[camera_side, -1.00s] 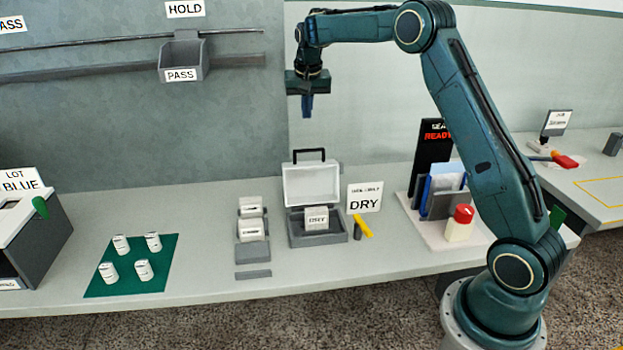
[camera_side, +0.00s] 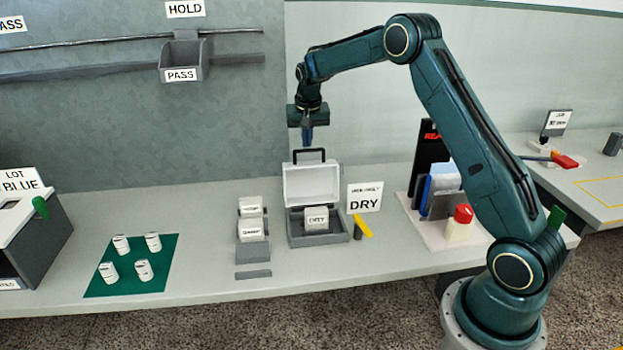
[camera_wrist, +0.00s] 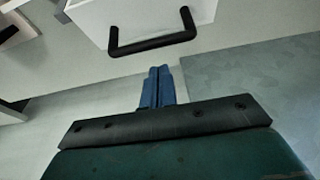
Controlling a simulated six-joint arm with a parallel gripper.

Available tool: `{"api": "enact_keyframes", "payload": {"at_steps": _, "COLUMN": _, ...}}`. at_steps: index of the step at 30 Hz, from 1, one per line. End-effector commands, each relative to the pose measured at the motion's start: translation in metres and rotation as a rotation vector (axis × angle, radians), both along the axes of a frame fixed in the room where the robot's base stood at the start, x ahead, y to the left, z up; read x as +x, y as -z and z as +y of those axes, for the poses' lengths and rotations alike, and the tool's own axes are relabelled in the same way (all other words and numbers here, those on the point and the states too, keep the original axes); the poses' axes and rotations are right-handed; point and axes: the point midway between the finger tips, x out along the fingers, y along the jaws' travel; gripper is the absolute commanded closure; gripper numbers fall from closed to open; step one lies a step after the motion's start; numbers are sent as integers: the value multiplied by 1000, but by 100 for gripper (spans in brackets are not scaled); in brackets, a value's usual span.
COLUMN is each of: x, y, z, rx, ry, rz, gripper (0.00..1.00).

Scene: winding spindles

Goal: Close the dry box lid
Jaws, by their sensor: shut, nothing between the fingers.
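The dry box (camera_side: 318,238) is a grey tray-like base on the bench with a white lid (camera_side: 312,184) standing open at its back. A black handle (camera_side: 309,154) sits on the lid's top edge. A white labelled block (camera_side: 316,218) stands inside the base. My gripper (camera_side: 307,140) points down just above the handle, its blue fingers shut and empty. In the wrist view the shut fingers (camera_wrist: 158,80) lie close to the black handle (camera_wrist: 152,45) with the white lid (camera_wrist: 140,15) beyond. I cannot tell whether they touch it.
A DRY sign (camera_side: 364,198) and a yellow item (camera_side: 363,226) stand right of the box. A grey holder with white labelled blocks (camera_side: 251,217) is at its left. A green mat (camera_side: 132,265) carries several white spools. A red-topped button (camera_side: 461,220) is further right.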

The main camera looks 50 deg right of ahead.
Motion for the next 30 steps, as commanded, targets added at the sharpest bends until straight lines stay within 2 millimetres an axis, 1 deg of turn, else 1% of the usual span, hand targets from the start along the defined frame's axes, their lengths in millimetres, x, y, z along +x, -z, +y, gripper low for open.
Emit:
{"api": "enact_keyframes", "payload": {"at_steps": 3, "x": -6, "y": -2, "z": 7, "rx": 0, "ry": -2, "rz": -1, "gripper": 100}}
{"api": "enact_keyframes", "payload": {"at_steps": 9, "x": -13, "y": -2, "z": 14, "rx": 0, "ry": -2, "rz": 0, "gripper": 100}}
{"api": "enact_keyframes", "payload": {"at_steps": 30, "x": -16, "y": -3, "z": 17, "rx": -8, "ry": -2, "rz": -9, "gripper": 100}}
